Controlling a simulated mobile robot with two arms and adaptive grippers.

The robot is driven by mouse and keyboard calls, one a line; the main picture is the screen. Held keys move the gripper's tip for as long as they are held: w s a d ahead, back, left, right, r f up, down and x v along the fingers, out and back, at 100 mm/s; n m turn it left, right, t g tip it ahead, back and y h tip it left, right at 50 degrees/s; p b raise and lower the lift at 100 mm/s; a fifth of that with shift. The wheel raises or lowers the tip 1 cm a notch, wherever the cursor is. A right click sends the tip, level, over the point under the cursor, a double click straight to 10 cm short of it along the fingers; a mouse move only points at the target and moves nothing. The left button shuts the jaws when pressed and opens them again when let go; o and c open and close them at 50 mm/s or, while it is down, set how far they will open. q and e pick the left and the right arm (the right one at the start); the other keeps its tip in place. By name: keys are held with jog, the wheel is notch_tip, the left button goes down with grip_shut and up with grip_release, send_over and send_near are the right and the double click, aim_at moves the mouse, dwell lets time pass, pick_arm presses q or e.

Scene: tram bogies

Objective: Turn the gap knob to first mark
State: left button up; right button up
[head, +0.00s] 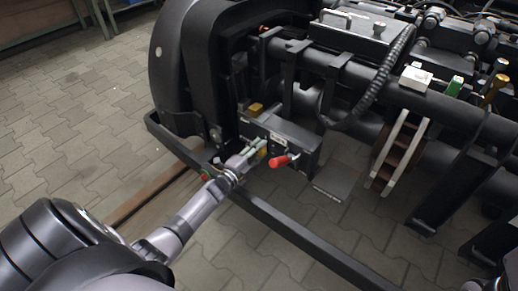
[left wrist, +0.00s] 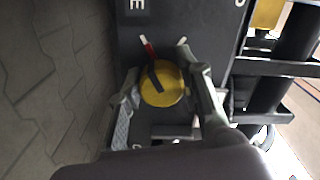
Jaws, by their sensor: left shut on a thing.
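The gap knob (left wrist: 162,88) is a round yellow knob with a black pointer bar, on the face of a dark box (head: 290,135). In the left wrist view the bar points up and slightly left, toward a red and white mark (left wrist: 148,48). Another pale mark (left wrist: 182,42) lies up and right of the knob. My left gripper (left wrist: 162,95) has one finger on each side of the knob and is shut on it. In the head view the left gripper (head: 254,150) meets the box's near face, where the knob (head: 263,152) is partly hidden. My right gripper is not in view.
A large wheel (head: 180,65) stands behind and left. Paved floor (head: 75,130) is open on the left.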

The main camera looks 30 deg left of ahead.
pick_arm(q)
jog(key=shift+r+n, duration=0.1)
jog(key=shift+n, duration=0.3)
jog(key=shift+a, duration=0.1)
jog(key=o, duration=1.2)
jog(key=shift+w, duration=0.1)
jog(key=shift+a, duration=0.1)
jog(key=shift+s, duration=0.3)
jog(key=s, duration=1.1)
jog(key=shift+s+a+f, duration=0.2)
jog(key=shift+s+f, duration=0.1)
